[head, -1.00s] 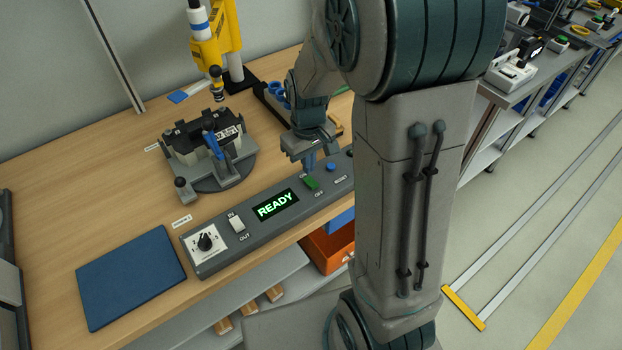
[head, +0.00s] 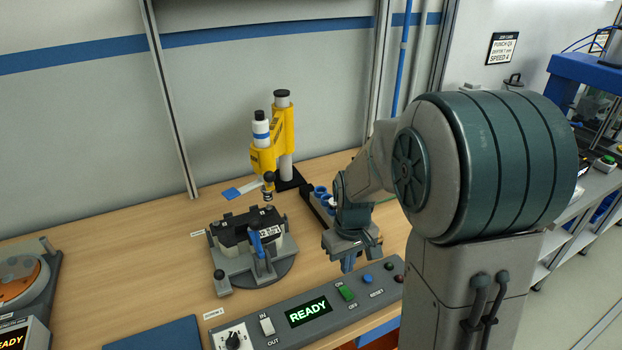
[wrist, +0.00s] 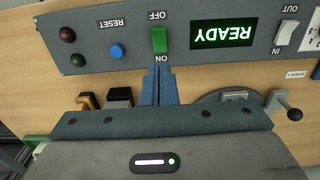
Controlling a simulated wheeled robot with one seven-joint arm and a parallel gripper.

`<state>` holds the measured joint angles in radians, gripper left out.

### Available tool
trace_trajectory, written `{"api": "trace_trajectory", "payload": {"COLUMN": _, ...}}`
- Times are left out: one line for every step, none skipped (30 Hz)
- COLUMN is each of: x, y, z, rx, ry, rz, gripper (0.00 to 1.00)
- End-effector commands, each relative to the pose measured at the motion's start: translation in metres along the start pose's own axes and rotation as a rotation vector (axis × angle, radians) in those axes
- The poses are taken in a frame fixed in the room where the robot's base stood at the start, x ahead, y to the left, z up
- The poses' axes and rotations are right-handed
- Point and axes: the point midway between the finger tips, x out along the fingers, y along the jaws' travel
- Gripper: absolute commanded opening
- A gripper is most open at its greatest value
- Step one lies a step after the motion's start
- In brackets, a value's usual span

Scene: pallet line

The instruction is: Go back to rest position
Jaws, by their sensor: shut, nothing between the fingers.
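My gripper (head: 347,263) is shut and empty. In the head view it hangs above the bench just behind the control panel (head: 270,341), near the green switch (head: 346,293). In the wrist view my gripper's fingers (wrist: 160,76) are together and point at the green switch (wrist: 158,40), which lies just past the tips. I cannot tell whether they touch it. The panel's display (head: 309,311) reads READY in green.
A clamp fixture (head: 253,248) holding a block stands left of my gripper. A yellow press (head: 278,140) is behind it. A rack with blue-rimmed holders (head: 318,200) is close beside my arm. A turntable device (head: 25,280) is at the far left.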

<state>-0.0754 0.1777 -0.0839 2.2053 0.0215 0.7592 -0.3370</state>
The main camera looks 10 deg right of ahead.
Motion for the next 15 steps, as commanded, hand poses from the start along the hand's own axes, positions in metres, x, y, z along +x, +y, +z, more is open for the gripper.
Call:
{"api": "trace_trajectory", "payload": {"x": -0.001, "y": 0.0, "z": 0.001, "rx": 0.001, "ry": 0.002, "rz": 0.0, "gripper": 0.0}}
{"api": "trace_trajectory", "payload": {"x": -0.003, "y": 0.0, "z": 0.001, "rx": 0.003, "ry": 0.004, "rz": 0.001, "gripper": 0.0}}
{"api": "trace_trajectory", "payload": {"x": -0.006, "y": -0.001, "z": 0.003, "rx": 0.007, "ry": 0.009, "rz": 0.001, "gripper": 0.0}}
{"api": "trace_trajectory", "payload": {"x": -0.009, "y": -0.002, "z": 0.005, "rx": 0.012, "ry": 0.014, "rz": 0.002, "gripper": 0.0}}
{"api": "trace_trajectory", "payload": {"x": -0.013, "y": -0.003, "z": 0.007, "rx": 0.018, "ry": 0.022, "rz": 0.003, "gripper": 0.0}}
{"api": "trace_trajectory", "payload": {"x": -0.02, "y": -0.004, "z": 0.011, "rx": 0.03, "ry": 0.035, "rz": 0.004, "gripper": 0.0}}
{"api": "trace_trajectory", "payload": {"x": -0.026, "y": -0.005, "z": 0.015, "rx": 0.039, "ry": 0.046, "rz": 0.006, "gripper": 0.0}}
{"api": "trace_trajectory", "payload": {"x": -0.033, "y": -0.006, "z": 0.019, "rx": 0.049, "ry": 0.057, "rz": 0.008, "gripper": 0.0}}
{"api": "trace_trajectory", "payload": {"x": -0.042, "y": -0.009, "z": 0.025, "rx": 0.066, "ry": 0.074, "rz": 0.01, "gripper": 0.0}}
{"api": "trace_trajectory", "payload": {"x": -0.049, "y": -0.01, "z": 0.031, "rx": 0.078, "ry": 0.086, "rz": 0.012, "gripper": 0.0}}
{"api": "trace_trajectory", "payload": {"x": -0.055, "y": -0.012, "z": 0.036, "rx": 0.092, "ry": 0.099, "rz": 0.013, "gripper": 0.0}}
{"api": "trace_trajectory", "payload": {"x": -0.064, "y": -0.015, "z": 0.044, "rx": 0.108, "ry": 0.117, "rz": 0.016, "gripper": 0.0}}
{"api": "trace_trajectory", "payload": {"x": -0.069, "y": -0.017, "z": 0.05, "rx": 0.121, "ry": 0.129, "rz": 0.018, "gripper": 0.0}}
{"api": "trace_trajectory", "payload": {"x": -0.075, "y": -0.018, "z": 0.055, "rx": 0.133, "ry": 0.142, "rz": 0.02, "gripper": 0.0}}
{"api": "trace_trajectory", "payload": {"x": -0.082, "y": -0.021, "z": 0.063, "rx": 0.15, "ry": 0.158, "rz": 0.023, "gripper": 0.0}}
